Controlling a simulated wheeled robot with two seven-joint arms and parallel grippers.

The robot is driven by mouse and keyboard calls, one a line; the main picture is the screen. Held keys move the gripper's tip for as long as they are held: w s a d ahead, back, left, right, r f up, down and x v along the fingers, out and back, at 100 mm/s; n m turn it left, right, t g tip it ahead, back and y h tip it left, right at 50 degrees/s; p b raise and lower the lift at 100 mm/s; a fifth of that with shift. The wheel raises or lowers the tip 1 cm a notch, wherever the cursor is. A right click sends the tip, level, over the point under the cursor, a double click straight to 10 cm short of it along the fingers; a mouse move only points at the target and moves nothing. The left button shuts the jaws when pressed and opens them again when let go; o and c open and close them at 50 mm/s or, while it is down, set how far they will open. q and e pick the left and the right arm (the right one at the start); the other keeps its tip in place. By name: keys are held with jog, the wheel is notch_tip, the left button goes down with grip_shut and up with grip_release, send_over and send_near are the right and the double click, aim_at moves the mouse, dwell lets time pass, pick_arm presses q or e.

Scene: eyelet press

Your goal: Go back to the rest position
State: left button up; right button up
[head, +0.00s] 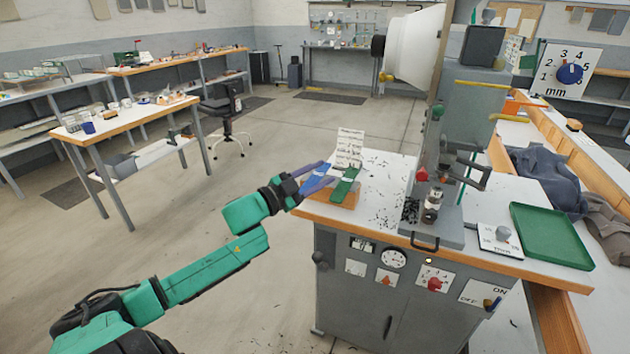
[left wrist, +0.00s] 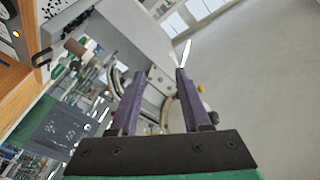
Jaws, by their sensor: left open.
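My left gripper (head: 314,178) is open at the left edge of the press cabinet's top, with its purple fingers beside a small stand holding a blue strip (head: 318,179) and a green strip (head: 345,187). I cannot tell from the head view whether the fingers touch the stand. In the left wrist view the two purple fingers (left wrist: 155,85) are spread apart with nothing between them. The left arm reaches in from the lower left. My right gripper is in neither view.
The press (head: 433,205) stands on the grey cabinet (head: 375,290). A green tray (head: 550,235) lies at its right. A white card (head: 349,148) stands behind the strips. A side table (head: 125,118) stands at the left. The floor between is open.

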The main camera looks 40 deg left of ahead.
pick_arm(q)
jog(key=shift+w+a+f+n+y, duration=0.1)
jog(key=shift+a+f+n+y, duration=0.1)
jog(key=shift+a+f+y, duration=0.3)
jog(key=shift+a+f+n+y, duration=0.1)
jog(key=shift+a+f+n, duration=0.1)
jog(key=shift+f, duration=0.45)
jog(key=shift+a+f, duration=0.1)
jog(key=s+a+f+n+g+y, duration=0.2)
jog(key=s+f, duration=0.2)
jog(key=f, duration=0.7)
jog(key=s+a+f+n+g+y, duration=0.2)
jog(key=s+a+f+g, duration=0.1)
jog(key=f, duration=0.9)
jog(key=s+a+f+n+g+y, duration=0.2)
jog(key=s+f, duration=0.2)
jog(key=f, duration=0.7)
jog(key=s+d+f+n+g, duration=0.1)
jog(key=s+d+f+g, duration=0.25)
jog(key=s+f, duration=0.7)
jog(key=s+d+f+g+h, duration=0.1)
jog(key=s+d+f+g, duration=0.2)
jog(key=s+d+f, duration=0.5)
jog(key=s+d+f+g+h, duration=0.1)
jog(key=s+d+f+g, duration=0.3)
jog(key=s+d+f, duration=0.4)
jog(key=s, duration=0.7)
jog(key=shift+d, duration=0.2)
jog(key=shift+w, duration=0.1)
